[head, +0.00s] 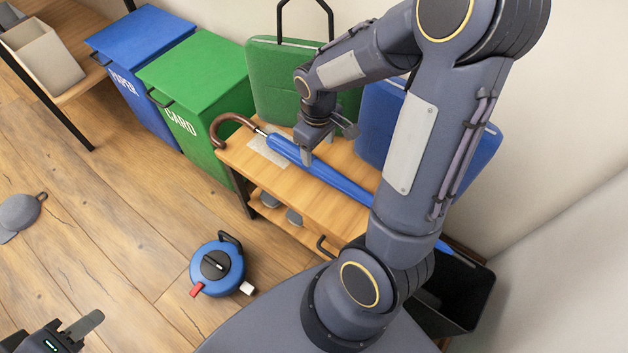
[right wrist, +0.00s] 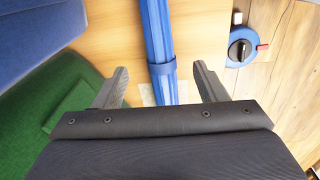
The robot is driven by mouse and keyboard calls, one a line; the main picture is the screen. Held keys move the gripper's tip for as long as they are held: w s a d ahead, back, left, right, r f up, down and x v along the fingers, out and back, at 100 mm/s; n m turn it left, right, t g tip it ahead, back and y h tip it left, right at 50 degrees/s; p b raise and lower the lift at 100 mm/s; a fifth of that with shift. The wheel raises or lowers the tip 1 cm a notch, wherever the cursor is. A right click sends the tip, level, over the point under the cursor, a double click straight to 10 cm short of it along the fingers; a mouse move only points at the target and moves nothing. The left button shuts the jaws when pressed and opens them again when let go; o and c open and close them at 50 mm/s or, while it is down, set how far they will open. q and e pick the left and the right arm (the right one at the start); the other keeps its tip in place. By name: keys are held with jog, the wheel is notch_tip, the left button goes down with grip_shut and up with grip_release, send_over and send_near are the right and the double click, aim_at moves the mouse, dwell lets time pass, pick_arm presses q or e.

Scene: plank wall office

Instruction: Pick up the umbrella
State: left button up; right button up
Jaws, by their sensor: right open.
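The blue umbrella (head: 345,186) lies along a wooden bench (head: 238,158), its brown curved handle at the left end, over the bench's edge. Part of it is hidden behind my right arm. My right gripper (head: 328,145) is open above the umbrella, nearer the handle end. In the right wrist view, the folded umbrella (right wrist: 158,45) with its strap runs between the two spread fingers of my right gripper (right wrist: 162,82), with a gap on both sides. My left gripper (head: 72,330) shows only partly at the bottom left, away from the bench; its opening is unclear.
A green bag (head: 270,75) and a blue bag (head: 378,115) stand behind the umbrella. Green (head: 195,80) and blue (head: 140,45) bins are left of the bench. A blue cable reel (head: 218,268) and a grey cap (head: 18,213) lie on the floor.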

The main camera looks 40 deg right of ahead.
aim_at(316, 163)
jog(key=f, duration=0.2)
jog(key=f+b, duration=0.1)
jog(key=f, duration=0.1)
jog(key=shift+w+d, duration=0.15)
jog(key=shift+d, duration=0.05)
jog(key=f+b, duration=0.2)
jog(key=f, duration=0.1)
jog(key=f+b, duration=0.1)
jog(key=f, duration=0.1)
jog(key=shift+w+a, duration=0.15)
jog(key=shift+w, duration=0.1)
jog(key=shift+r, duration=0.1)
jog(key=c, duration=1.4)
